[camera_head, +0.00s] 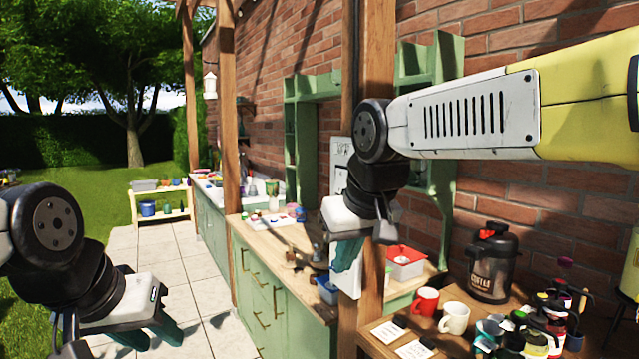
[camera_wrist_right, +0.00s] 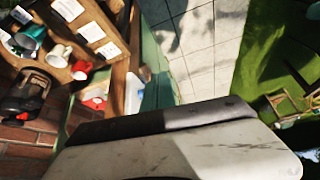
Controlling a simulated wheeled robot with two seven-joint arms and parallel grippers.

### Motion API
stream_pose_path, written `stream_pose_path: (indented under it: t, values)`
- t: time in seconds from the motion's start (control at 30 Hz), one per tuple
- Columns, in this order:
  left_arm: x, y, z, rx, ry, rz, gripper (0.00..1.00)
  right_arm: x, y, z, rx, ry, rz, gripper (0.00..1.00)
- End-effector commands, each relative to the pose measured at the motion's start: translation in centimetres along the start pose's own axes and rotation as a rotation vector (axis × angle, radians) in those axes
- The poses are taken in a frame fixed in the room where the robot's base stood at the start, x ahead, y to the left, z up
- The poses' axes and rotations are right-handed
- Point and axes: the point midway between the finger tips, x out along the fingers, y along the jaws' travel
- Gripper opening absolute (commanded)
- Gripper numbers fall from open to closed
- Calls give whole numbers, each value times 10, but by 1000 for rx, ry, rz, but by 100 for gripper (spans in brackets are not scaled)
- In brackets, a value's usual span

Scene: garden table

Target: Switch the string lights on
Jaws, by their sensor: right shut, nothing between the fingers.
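A white panel (camera_head: 340,153) is fixed to the wooden post in the head view. My right gripper hides its middle, and I cannot make out a switch on it. No string lights can be made out. My right gripper (camera_head: 347,262) is shut and empty, fingers pointing down, in front of the panel's lower part; I cannot tell whether it touches. Its teal fingers also show in the right wrist view (camera_wrist_right: 158,96). My left gripper (camera_head: 152,338) is low at the left over the paving, with its two teal fingers apart and nothing seen between them.
A wooden counter (camera_head: 377,338) at the lower right holds a red mug (camera_head: 426,301), a white mug (camera_head: 454,318), a coffee dispenser (camera_head: 493,263) and several bottles. Green cabinets (camera_head: 262,295) run along the brick wall. Paving (camera_head: 190,300) on the left is clear.

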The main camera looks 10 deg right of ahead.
Motion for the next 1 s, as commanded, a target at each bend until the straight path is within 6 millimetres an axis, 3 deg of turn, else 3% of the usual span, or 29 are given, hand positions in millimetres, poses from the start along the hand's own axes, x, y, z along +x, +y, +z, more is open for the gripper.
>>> stream_pose_path:
  t: [0.03, 0.2, 0.3, 0.4, 0.6, 1.0]
  values:
    - [0, 0, 0, 0, 0, 0, 36, -7, 2, -35, -47, -14, 37, 0]
    - [0, 0, 0, 0, 0, 0, 36, -29, 11, -137, -156, -48, 181, 0]
    - [0, 0, 0, 0, 0, 0, 36, -36, 12, -185, -182, -56, 254, 0]
    - [0, 0, 0, 0, 0, 0, 36, -41, 12, -220, -188, -59, 310, 0]
    - [0, 0, 0, 0, 0, 0, 36, -44, 13, -253, -177, -61, 367, 0]
    - [0, 0, 0, 0, 0, 0, 36, -44, 14, -256, -174, -61, 374, 0]
